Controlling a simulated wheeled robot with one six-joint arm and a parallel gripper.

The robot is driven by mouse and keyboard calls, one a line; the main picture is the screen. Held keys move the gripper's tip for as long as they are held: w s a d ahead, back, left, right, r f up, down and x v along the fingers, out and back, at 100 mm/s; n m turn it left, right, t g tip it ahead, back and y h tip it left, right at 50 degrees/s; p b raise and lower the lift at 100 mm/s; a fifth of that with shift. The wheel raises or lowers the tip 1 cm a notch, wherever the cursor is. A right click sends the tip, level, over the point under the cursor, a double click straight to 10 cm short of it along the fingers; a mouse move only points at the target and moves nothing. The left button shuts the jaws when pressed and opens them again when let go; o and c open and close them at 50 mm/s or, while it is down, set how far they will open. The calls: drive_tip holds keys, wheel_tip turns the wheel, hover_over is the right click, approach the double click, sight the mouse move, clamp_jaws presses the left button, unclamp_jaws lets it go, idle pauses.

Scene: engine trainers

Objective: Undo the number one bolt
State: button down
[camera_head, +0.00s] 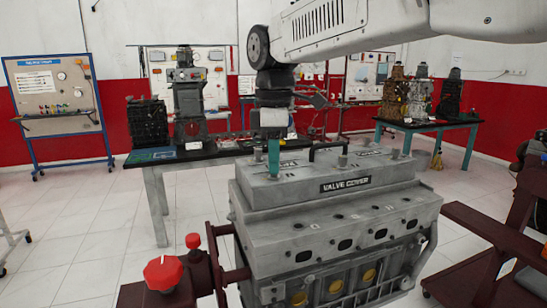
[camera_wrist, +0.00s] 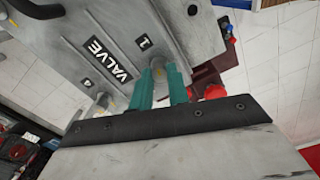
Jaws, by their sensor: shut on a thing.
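The grey valve cover (camera_head: 300,190) sits on top of the engine block, its name plate facing me. My gripper (camera_head: 273,160) points straight down at the cover's left end. In the wrist view its two teal fingers (camera_wrist: 161,75) are shut on the number one bolt (camera_wrist: 158,68), beside the printed "1". The fingers hide most of this bolt, so I cannot tell whether it is still threaded in. Another bolt (camera_wrist: 104,98) stands near the "4" mark; further bolts (camera_head: 342,160) stand on the cover in the head view.
A black handle (camera_head: 328,147) rises from the cover's middle. Red knobs (camera_head: 163,272) on the engine stand are at the front left. A table (camera_head: 158,180) with other engines is behind, and another table (camera_head: 430,126) stands at the back right.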

drive_tip(key=shift+n, duration=1.1)
drive_tip(key=c, duration=1.3)
unclamp_jaws()
drive_tip(key=shift+c, duration=0.2)
wheel_tip(320, 180, up, 8)
drive_tip(key=shift+f, duration=0.1)
